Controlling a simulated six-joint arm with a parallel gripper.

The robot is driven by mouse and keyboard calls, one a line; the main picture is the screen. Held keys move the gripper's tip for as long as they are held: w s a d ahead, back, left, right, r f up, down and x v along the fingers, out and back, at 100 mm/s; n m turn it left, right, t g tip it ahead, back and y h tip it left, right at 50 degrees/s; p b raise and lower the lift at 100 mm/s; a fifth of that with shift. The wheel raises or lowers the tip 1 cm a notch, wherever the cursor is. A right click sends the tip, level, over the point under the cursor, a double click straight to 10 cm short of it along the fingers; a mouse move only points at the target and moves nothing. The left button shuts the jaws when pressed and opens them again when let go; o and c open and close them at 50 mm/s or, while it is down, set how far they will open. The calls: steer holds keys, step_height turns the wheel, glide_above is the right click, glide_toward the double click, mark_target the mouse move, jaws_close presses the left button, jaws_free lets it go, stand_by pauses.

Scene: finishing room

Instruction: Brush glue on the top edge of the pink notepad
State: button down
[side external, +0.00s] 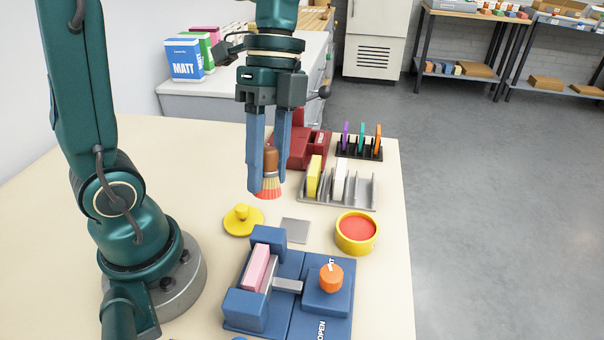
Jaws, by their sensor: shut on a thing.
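My gripper (268,178) is shut on a brush (271,160) with a brown handle, held bristles down in the air above the table. Its bristles are pale at the top and red at the lower end. The pink notepad (256,266) stands on edge in a blue clamp (246,306), below the brush and nearer the camera. A yellow pot (352,246) of red glue (357,229) stands open to the right of the brush. A yellow lid (243,221) with a knob lies on the table below the gripper.
A grey plate (295,229) lies between lid and pot. The clamp base has an orange knob (331,277). A metal rack (362,194) holds a yellow pad (314,177) and a white pad (340,180). Behind are a dark red device (305,148) and a black rack (359,152) with coloured pieces.

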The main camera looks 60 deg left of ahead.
steer(key=s+d+m+y, duration=0.45)
steer(key=s+m, duration=0.35)
steer(key=m, duration=0.3)
steer(key=shift+m+g+h, duration=0.25)
steer(key=shift+m+g, duration=0.15)
steer(key=shift+m, duration=0.2)
steer(key=f, duration=0.3)
steer(key=d+f, duration=0.1)
steer(key=f, duration=0.4)
steer(key=shift+s+d+f, duration=0.15)
steer(key=shift+s+f, duration=0.15)
steer(key=shift+s, duration=0.05)
steer(key=shift+w+a+r, duration=0.3)
steer(key=shift+w, duration=0.1)
steer(key=shift+w+a+f, duration=0.15)
steer(key=shift+w+a, duration=2.5)
steer(key=shift+a, duration=0.05)
steer(key=shift+s+d, duration=3.05)
step_height(320, 180, up, 8)
